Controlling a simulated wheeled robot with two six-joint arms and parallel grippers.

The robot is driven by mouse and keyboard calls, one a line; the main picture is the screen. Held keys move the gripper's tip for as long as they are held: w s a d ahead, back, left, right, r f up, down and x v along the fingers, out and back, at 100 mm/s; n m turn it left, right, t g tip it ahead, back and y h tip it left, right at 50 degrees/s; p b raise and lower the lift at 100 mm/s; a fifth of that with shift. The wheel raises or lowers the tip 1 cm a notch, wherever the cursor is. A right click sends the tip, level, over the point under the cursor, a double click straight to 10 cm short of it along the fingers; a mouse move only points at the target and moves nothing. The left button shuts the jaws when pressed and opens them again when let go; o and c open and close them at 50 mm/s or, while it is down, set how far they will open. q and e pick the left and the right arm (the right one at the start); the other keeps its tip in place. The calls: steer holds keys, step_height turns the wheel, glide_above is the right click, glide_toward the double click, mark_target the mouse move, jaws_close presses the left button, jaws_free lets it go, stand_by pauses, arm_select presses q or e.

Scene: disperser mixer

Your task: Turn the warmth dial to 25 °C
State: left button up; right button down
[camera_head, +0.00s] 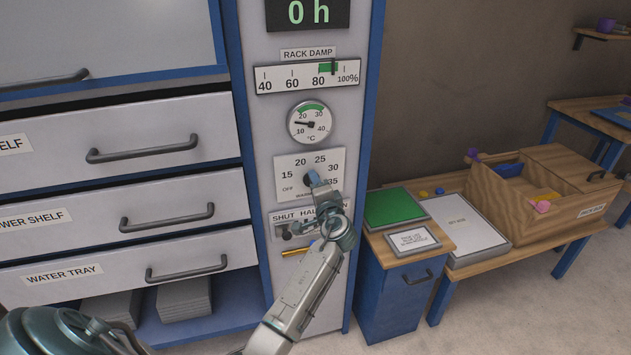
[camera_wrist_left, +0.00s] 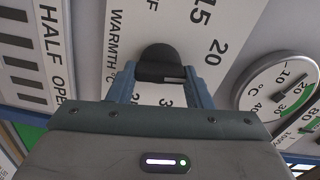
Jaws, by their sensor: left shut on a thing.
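The warmth dial is a dark round knob on a white plate (camera_head: 283,163) marked OFF, 15, 20, 25, 30 and 35. My left gripper (camera_head: 314,183) reaches it from below right and covers much of it in the head view. In the left wrist view my left gripper (camera_wrist_left: 161,82) is shut on the black knob (camera_wrist_left: 160,60), one blue-grey finger on each side. A short white mark shows on the knob's lower right edge. The 25 is hidden in the wrist view, so I cannot tell exactly which number the mark meets. My right gripper is not in view.
A round thermometer (camera_head: 311,122) and the rack damp scale (camera_head: 307,76) are above the dial. A SHUT–HALF–OPEN slider plate (camera_head: 280,216) is just below. Handled drawers (camera_head: 120,135) are left; a blue cabinet (camera_head: 393,300) and wooden bench stand right.

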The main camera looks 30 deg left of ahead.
arm_select(q)
steer(key=m+p, duration=0.3)
steer(key=m, duration=0.3)
steer(key=shift+f+p, duration=0.15)
steer(key=shift+p, duration=0.15)
steer(key=shift+m, duration=0.3)
steer(key=o, duration=1)
